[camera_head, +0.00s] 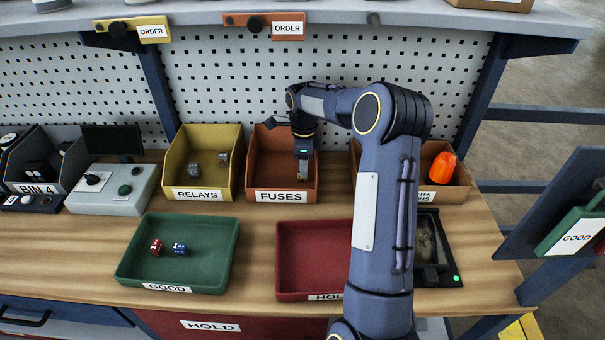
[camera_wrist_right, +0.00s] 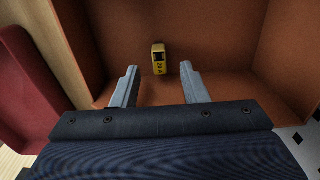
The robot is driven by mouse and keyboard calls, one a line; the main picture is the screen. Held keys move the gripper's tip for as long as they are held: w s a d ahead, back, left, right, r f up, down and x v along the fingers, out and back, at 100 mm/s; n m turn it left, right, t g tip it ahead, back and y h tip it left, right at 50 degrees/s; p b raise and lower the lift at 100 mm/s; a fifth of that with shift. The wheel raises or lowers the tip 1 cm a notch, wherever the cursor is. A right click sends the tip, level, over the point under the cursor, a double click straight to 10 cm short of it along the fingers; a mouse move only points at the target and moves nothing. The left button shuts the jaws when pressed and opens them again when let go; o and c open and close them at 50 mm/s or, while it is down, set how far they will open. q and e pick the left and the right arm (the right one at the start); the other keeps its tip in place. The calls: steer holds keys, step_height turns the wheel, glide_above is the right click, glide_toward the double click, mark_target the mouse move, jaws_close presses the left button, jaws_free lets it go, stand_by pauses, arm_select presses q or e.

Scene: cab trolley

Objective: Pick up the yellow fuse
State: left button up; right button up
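The yellow fuse (camera_wrist_right: 159,58) stands inside the orange-brown FUSES bin, seen in the right wrist view just beyond my fingertips and roughly centred between them. My right gripper (camera_wrist_right: 158,76) is open and empty, its two fingers apart and pointing at the fuse. In the head view my right gripper (camera_head: 302,172) reaches down into the FUSES bin (camera_head: 281,197), and the fuse cannot be made out there. My left gripper is not in view.
The yellow RELAYS bin (camera_head: 194,194) stands left of the FUSES bin. A bin with an orange beacon (camera_head: 442,167) is to the right. In front are a green GOOD tray (camera_head: 135,262) with a red and a blue piece, and a red HOLD tray (camera_head: 300,232).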

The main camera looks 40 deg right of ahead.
step_height(320, 180, down, 2)
steer(key=shift+f, duration=0.15)
jaws_close()
stand_by(0.4)
